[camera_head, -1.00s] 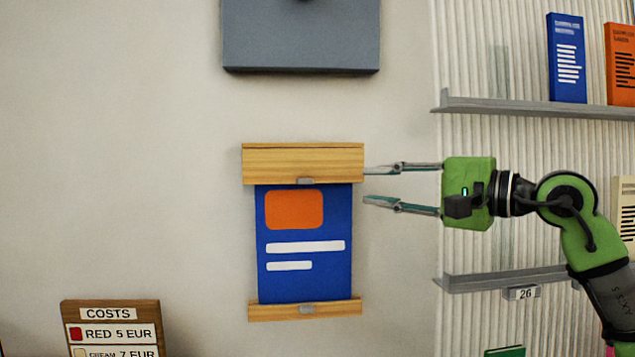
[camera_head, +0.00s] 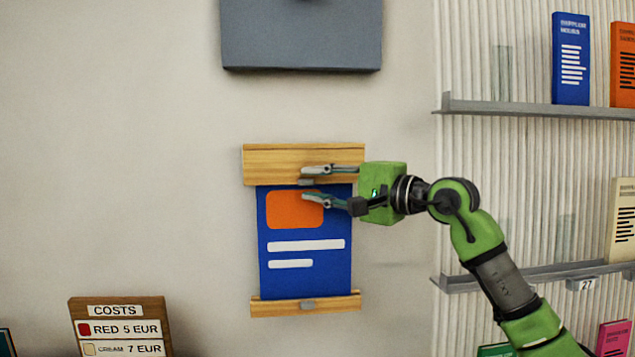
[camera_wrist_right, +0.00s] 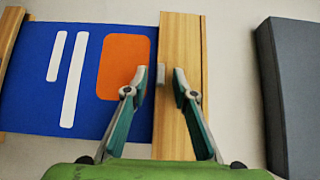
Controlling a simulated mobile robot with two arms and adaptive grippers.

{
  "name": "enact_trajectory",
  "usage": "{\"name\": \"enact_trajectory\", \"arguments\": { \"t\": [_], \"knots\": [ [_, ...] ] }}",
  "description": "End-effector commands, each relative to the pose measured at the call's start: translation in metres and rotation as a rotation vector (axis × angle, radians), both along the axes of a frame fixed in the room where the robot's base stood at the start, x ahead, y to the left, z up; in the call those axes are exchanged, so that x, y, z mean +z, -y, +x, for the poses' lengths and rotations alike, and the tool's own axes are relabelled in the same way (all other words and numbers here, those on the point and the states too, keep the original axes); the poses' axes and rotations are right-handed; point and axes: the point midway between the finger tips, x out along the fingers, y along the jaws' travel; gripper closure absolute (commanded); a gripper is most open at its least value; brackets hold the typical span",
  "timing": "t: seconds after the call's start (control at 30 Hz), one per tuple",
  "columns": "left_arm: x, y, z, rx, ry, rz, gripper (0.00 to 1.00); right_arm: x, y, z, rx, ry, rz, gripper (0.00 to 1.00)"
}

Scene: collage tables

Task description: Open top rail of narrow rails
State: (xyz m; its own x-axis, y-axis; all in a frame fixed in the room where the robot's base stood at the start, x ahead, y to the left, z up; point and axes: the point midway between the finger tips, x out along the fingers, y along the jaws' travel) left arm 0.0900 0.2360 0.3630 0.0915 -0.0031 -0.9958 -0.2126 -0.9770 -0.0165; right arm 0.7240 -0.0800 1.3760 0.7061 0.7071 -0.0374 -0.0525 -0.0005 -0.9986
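The wooden top rail (camera_head: 270,165) is on the wall, above a blue poster (camera_head: 305,275) with an orange block and white bars. A small grey clip (camera_head: 306,182) sits at the rail's lower middle edge. The narrower bottom rail (camera_head: 280,307) has a similar clip. My right gripper (camera_head: 308,184) is open in front of the top rail and poster. In the right wrist view, its fingers (camera_wrist_right: 160,78) stand apart, one toward the poster and one over the top rail (camera_wrist_right: 180,40), with the grey clip (camera_wrist_right: 160,75) between them. Contact cannot be told. My left gripper is out of view.
A dark grey panel (camera_head: 300,45) hangs above the rail; it also shows in the right wrist view (camera_wrist_right: 290,80). Shelves (camera_head: 540,108) with books stand at the right. A costs sign (camera_head: 120,311) is at the lower left. The wall left of the poster is clear.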

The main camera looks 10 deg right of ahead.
Motion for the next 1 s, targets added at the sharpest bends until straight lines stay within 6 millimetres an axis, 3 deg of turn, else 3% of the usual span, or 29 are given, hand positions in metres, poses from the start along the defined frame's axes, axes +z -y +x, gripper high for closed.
{"name": "enact_trajectory", "arguments": {
  "t": [0.1, 0.2, 0.23, 0.67, 1.0],
  "knots": [
    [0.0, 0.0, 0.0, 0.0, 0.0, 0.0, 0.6, 0.0, 0.0, 0.0, 0.0, 0.0, 0.0, 0.75],
    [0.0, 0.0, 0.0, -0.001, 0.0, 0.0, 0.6, 0.0, 0.0, 0.0, 0.0, 0.0, 0.0, 0.98],
    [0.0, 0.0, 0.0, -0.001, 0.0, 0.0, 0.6, 0.0, 0.0, 0.0, 0.0, 0.0, 0.0, 1.0],
    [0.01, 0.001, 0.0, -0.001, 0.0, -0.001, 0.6, 0.005, 0.001, -0.003, -0.001, -0.052, -0.004, 1.0],
    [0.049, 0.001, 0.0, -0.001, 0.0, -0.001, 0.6, 0.021, 0.001, -0.015, -0.002, -0.276, -0.004, 1.0]
  ]
}}
